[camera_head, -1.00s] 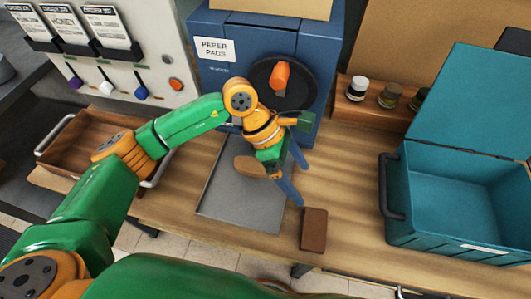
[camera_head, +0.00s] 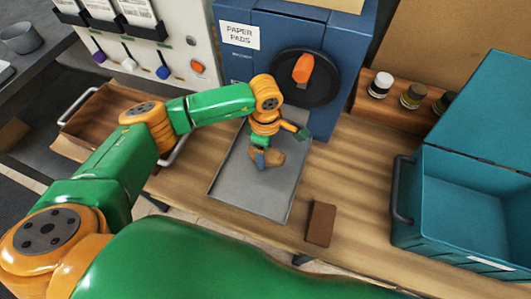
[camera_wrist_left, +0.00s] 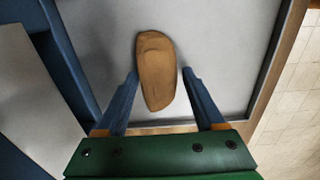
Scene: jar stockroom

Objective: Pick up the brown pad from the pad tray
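The brown pad (camera_wrist_left: 156,72) lies on the grey pad tray (camera_wrist_left: 225,45). It is a rounded, oblong piece. In the head view the pad (camera_head: 274,156) shows partly behind my left gripper (camera_head: 262,161), over the tray (camera_head: 232,180). In the left wrist view my left gripper (camera_wrist_left: 158,76) is open, with one blue finger on each side of the pad's near part. My right gripper is not in view.
A blue paper pads machine (camera_head: 340,50) with an orange knob (camera_head: 303,68) stands behind the tray. A dark brown block (camera_head: 320,223) lies right of the tray. An open teal box (camera_head: 465,205) is at the right, a wooden tray (camera_head: 105,118) at the left.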

